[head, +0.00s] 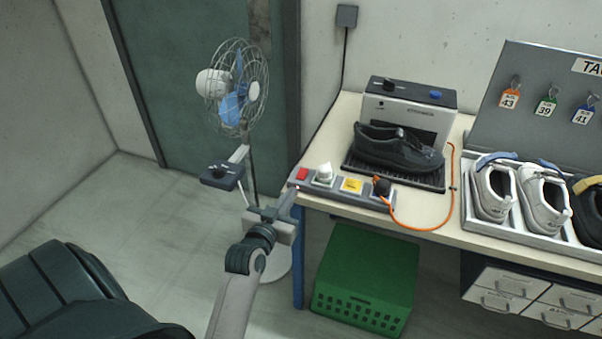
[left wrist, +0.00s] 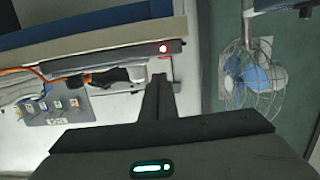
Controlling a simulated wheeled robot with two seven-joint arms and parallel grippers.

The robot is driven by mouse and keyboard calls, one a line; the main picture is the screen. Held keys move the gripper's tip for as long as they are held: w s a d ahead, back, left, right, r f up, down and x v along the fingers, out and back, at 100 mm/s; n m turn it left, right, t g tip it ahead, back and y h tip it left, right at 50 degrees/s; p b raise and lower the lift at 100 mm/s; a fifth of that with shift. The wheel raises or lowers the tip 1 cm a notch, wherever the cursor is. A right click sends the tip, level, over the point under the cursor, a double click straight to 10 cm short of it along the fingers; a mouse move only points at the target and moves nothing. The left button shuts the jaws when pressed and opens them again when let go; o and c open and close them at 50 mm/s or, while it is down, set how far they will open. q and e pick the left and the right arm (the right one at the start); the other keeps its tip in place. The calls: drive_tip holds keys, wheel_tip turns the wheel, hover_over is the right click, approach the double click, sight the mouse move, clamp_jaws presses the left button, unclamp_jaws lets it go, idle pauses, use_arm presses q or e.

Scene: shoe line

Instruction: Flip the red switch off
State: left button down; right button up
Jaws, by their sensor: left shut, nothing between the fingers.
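The red switch (head: 302,174) sits at the left end of a grey power strip (head: 335,193) along the front left edge of the workbench. It looks bright red; I cannot tell its rocker position. My left gripper (head: 290,198) is shut and empty, its fingertips just in front of and below the switch end of the strip. I cannot tell whether they touch it. In the left wrist view the closed fingers (left wrist: 159,82) point at the strip's end (left wrist: 140,52), where a bright dot and a thin red edge show. My right gripper is not in view.
Behind is a machine (head: 408,105) with a black shoe (head: 396,148). A fan (head: 237,88) stands left; a green crate (head: 366,280) is below.

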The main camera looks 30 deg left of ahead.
use_arm(q)
drive_tip(key=shift+t+y, duration=0.3)
drive_tip(key=shift+y, duration=0.1)
drive_tip(key=r, duration=0.2)
drive_tip(key=a+r, duration=0.1)
drive_tip(key=r, duration=0.1)
drive_tip(key=shift+s, duration=0.3)
drive_tip(key=shift+w+f, duration=0.1)
drive_tip(key=p, duration=0.3)
hover_over(300, 178)
drive_tip(key=shift+s+f, duration=0.2)
drive_tip(key=shift+s, duration=0.15)
drive_tip(key=f, duration=0.2)
drive_tip(key=shift+w+f, duration=0.2)
drive_tip(key=shift+f, duration=0.15)
drive_tip(key=shift+w+f, duration=0.1)
drive_tip(key=shift+f, duration=0.7)
